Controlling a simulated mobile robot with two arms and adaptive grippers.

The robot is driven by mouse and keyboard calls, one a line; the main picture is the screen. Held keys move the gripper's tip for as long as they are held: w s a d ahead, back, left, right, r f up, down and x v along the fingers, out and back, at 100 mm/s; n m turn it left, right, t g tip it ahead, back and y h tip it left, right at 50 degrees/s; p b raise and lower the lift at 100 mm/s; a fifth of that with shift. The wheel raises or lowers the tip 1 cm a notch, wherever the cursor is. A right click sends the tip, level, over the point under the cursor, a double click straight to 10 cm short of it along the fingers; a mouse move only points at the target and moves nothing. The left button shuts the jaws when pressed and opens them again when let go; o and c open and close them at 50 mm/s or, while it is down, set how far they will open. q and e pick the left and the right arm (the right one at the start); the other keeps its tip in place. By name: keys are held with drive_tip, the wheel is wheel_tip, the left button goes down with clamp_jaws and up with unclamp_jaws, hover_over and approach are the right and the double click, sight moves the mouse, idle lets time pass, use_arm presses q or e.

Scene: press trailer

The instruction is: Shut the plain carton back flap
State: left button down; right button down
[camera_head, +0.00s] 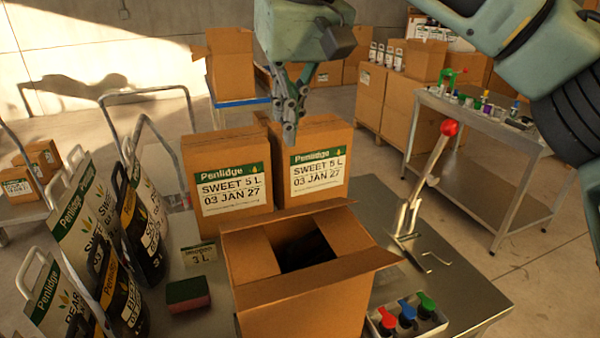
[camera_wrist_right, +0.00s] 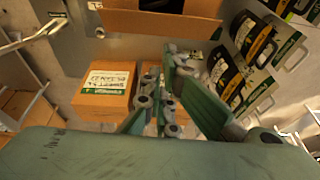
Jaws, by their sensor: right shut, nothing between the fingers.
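The plain brown carton (camera_head: 305,310) stands upright on the metal table, its top open and its inside dark. Its back flap (camera_head: 285,214) is not shut over the opening; it shows as a narrow brown strip along the far rim. Another flap (camera_head: 325,279) spreads along the near side. My right gripper (camera_head: 289,135) points down above and behind the carton, in front of the labelled boxes in the picture. In the right wrist view the gripper (camera_wrist_right: 170,100) shows below the carton (camera_wrist_right: 150,22). My left gripper is out of view.
Two labelled Penlidge boxes (camera_head: 228,184) (camera_head: 320,165) stand behind the carton. Printed bags (camera_head: 100,245) crowd the left. A sponge (camera_head: 187,294), a tray of coloured caps (camera_head: 408,318) and a red-knobbed lever tool (camera_head: 415,210) lie around it.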

drive_tip(key=p, duration=0.3)
hover_over(290, 212)
drive_tip(key=f, duration=1.1)
drive_tip(key=shift+w+f, duration=0.2)
drive_tip(key=shift+f, duration=0.05)
drive_tip(key=shift+s+d+f, duration=0.1)
drive_tip(key=shift+s+f, duration=0.3)
drive_tip(key=shift+f, duration=0.2)
drive_tip(key=shift+f, duration=0.1)
